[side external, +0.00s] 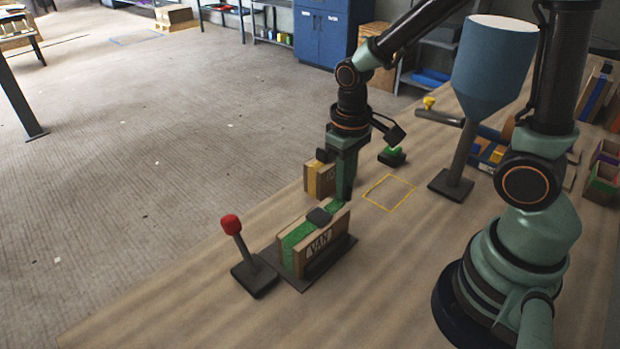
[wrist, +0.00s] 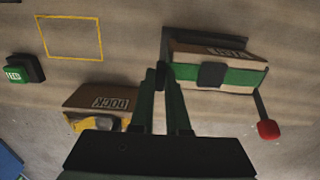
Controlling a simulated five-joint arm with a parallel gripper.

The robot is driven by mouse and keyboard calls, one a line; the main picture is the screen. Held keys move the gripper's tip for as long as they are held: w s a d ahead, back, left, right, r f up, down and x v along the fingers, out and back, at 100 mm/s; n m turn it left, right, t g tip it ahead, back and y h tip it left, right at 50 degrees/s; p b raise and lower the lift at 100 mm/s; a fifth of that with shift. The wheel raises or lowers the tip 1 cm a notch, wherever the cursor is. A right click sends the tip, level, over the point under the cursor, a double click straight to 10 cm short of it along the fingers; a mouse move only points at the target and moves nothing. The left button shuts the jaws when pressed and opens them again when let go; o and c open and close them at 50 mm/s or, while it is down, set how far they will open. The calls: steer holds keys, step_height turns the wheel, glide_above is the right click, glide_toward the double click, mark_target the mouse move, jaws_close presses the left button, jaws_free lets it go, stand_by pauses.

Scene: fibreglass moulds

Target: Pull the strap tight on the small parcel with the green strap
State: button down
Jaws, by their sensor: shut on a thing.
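The small parcel (side external: 318,243) with the green strap (side external: 298,235) stands on a dark plate, its side lettered VAN. A dark buckle (side external: 319,216) sits on top of the strap. My gripper (side external: 344,197) is at the parcel's far end, fingers pointing down, shut on the strap's loose end. The fingers mostly hide that end. In the wrist view, my gripper (wrist: 165,78) is just left of the parcel (wrist: 222,57), and the buckle (wrist: 211,75) shows on the green band.
A yellow-strapped parcel (side external: 320,180), lettered DOCK in the wrist view, stands close behind my gripper. A red-knobbed lever (side external: 231,226) is beside the near end. A green button (side external: 392,155), a yellow outlined square (side external: 389,205) and a blue hopper (side external: 489,75) lie farther right. The square is empty.

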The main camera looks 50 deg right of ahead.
steer(key=c, duration=0.9)
jaws_free()
steer(key=shift+r, duration=0.1)
step_height(320, 180, up, 12)
